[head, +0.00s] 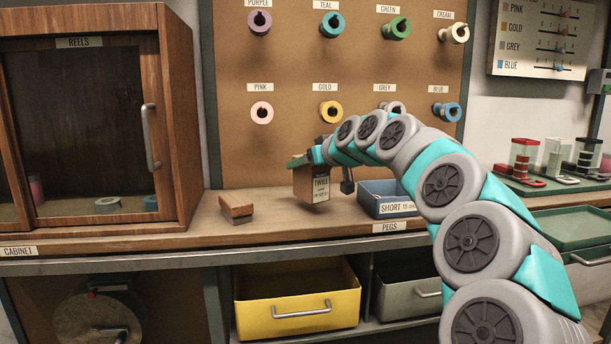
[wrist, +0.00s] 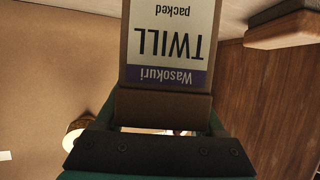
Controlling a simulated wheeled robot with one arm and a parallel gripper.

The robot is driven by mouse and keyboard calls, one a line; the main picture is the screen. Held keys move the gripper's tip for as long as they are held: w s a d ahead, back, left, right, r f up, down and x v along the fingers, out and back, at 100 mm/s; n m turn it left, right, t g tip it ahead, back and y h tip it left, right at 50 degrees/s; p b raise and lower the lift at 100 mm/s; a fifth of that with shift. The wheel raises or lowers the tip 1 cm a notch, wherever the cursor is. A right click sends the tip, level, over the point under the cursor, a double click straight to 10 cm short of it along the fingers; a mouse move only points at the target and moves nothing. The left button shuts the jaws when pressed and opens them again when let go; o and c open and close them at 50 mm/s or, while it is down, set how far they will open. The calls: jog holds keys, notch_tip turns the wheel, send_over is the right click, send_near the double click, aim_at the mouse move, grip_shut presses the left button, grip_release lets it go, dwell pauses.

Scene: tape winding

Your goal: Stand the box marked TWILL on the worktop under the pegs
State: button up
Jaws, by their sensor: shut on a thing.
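The brown box marked TWILL (head: 312,187) is upright in the head view, in front of the pegboard's lower part. Its label reads upright there. In the wrist view the TWILL box (wrist: 168,45) fills the top middle with its label upside down. My gripper (head: 306,161) is shut on the box's top end, and its dark jaw parts show at the bottom of the wrist view (wrist: 160,125). The worktop (head: 275,222) lies below the box. I cannot tell whether the box's base touches it. The pegs with coloured reels, such as the gold reel (head: 331,111), are above.
A small wooden block (head: 236,207) lies left of the box. A blue bin marked SHORT (head: 389,207) stands close on the right. The wooden cabinet (head: 178,110) is at the left. Bare worktop shows around the block and in front of the box.

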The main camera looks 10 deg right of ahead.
aim_at(322, 170)
jog(key=shift+f, duration=1.6)
jog(key=shift+f, duration=0.1)
jog(key=o, duration=1.5)
jog(key=shift+f, duration=0.1)
jog(key=shift+r, duration=0.25)
jog(key=v, duration=1.2)
jog(key=shift+d+f+b, duration=0.1)
jog(key=shift+f+b, duration=0.05)
jog(key=shift+b, duration=0.25)
